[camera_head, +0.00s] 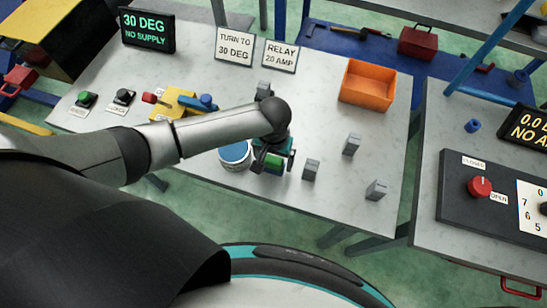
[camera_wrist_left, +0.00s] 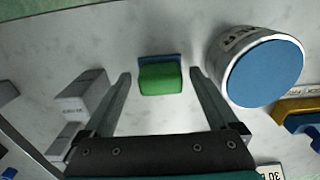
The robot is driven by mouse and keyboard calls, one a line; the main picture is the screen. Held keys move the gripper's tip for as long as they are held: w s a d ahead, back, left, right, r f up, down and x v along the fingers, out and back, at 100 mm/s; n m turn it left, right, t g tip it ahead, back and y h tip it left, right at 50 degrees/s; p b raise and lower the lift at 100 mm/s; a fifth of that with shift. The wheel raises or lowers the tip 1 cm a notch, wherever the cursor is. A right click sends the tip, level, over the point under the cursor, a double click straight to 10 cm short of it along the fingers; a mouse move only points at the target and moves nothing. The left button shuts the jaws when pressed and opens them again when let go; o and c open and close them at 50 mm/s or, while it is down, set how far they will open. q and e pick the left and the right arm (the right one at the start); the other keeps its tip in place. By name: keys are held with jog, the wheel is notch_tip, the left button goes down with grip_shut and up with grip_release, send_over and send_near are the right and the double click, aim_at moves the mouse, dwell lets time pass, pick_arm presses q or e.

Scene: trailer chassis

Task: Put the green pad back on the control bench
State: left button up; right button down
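The green pad (camera_wrist_left: 160,79), a small green block with a blue edge behind it, appears to rest on the light grey control bench (camera_head: 330,125). In the head view the pad (camera_head: 275,164) is partly hidden by my left gripper (camera_head: 271,157). In the left wrist view my left gripper (camera_wrist_left: 160,72) is open, with one finger on each side of the pad and visible gaps to both. Whether the fingertips are down at its height is hard to tell. My right gripper is not in view.
A blue-topped round container (camera_head: 235,154) stands close beside my left gripper; it also shows in the left wrist view (camera_wrist_left: 265,72). Several grey blocks (camera_head: 311,169) stand to the right. An orange bin (camera_head: 367,86) and sign plates (camera_head: 234,46) are farther back.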

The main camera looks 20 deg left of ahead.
aim_at(273, 160)
pick_arm(q)
notch_tip(273, 160, up, 12)
jog(key=p, duration=0.2)
jog(key=shift+r, duration=0.2)
dwell(0.3)
dwell(0.4)
